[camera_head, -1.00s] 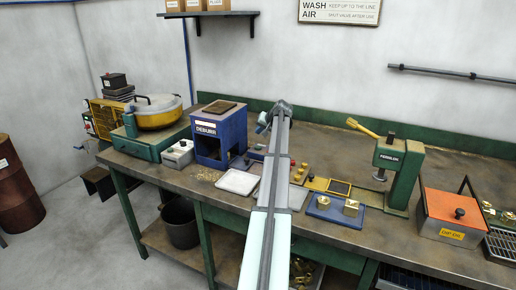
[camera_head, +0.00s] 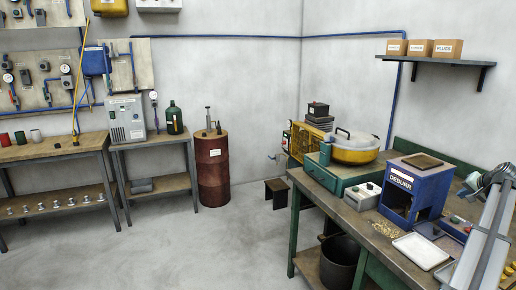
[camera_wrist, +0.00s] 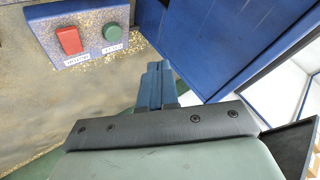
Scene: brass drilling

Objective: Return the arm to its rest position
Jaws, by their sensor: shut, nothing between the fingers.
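My arm (camera_head: 488,235) reaches in from the lower right of the head view, over the bench. Its end is beside the blue DEBURR machine (camera_head: 432,180). In the wrist view my gripper (camera_wrist: 157,72) has its two blue-grey fingers together, with nothing between them. I cannot tell how far the fingertips are from either.
A white tray (camera_head: 421,250) lies in front of the DEBURR machine. Brass chips (camera_head: 385,230) lie near the control box (camera_head: 366,195). A yellow bowl machine (camera_head: 355,148) stands behind on the green base. Open floor (camera_head: 230,240) lies to the left, with a rusty drum (camera_head: 212,170).

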